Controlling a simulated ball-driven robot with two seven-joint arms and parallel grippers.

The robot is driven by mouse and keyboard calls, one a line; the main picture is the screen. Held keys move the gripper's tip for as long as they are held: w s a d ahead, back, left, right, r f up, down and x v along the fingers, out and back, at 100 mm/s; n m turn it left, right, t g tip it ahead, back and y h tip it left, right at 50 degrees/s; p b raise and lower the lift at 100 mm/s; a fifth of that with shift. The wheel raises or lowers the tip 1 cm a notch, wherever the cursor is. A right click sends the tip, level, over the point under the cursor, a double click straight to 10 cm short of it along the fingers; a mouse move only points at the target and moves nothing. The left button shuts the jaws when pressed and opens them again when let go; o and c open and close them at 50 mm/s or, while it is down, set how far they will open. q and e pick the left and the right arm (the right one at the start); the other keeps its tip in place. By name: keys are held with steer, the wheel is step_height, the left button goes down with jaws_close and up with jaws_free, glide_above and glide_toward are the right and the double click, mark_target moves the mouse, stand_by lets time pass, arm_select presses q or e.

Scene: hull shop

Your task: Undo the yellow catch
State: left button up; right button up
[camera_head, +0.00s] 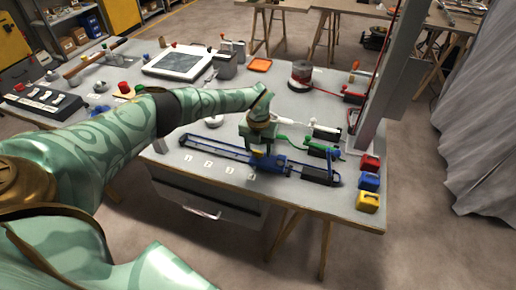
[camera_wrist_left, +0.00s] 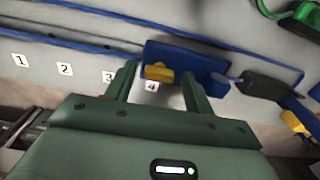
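The yellow catch (camera_wrist_left: 158,73) sits on a blue block (camera_wrist_left: 185,60) on a long blue rail (camera_head: 215,149) along the bench's front edge. My left gripper (camera_head: 261,146) reaches down over the rail from above, and its body hides most of the catch in the head view. In the left wrist view the two fingers of my left gripper (camera_wrist_left: 160,82) stand apart, one on each side of the catch, with gaps between. Whether the fingertips are level with the catch is unclear. My right gripper is not in view.
Number cards 1 to 4 (camera_wrist_left: 65,69) lie in front of the rail. Green (camera_head: 323,151) and white (camera_head: 325,131) handled pieces lie behind it. Red, blue and yellow blocks (camera_head: 368,201) stand at the bench's right corner. A grey post (camera_head: 380,100) rises behind them.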

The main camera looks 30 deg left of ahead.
mark_target(258, 151)
arm_select(q)
steer(key=shift+f, duration=0.1)
step_height(258, 151, up, 16)
steer(key=p, duration=0.4)
stand_by(0.5)
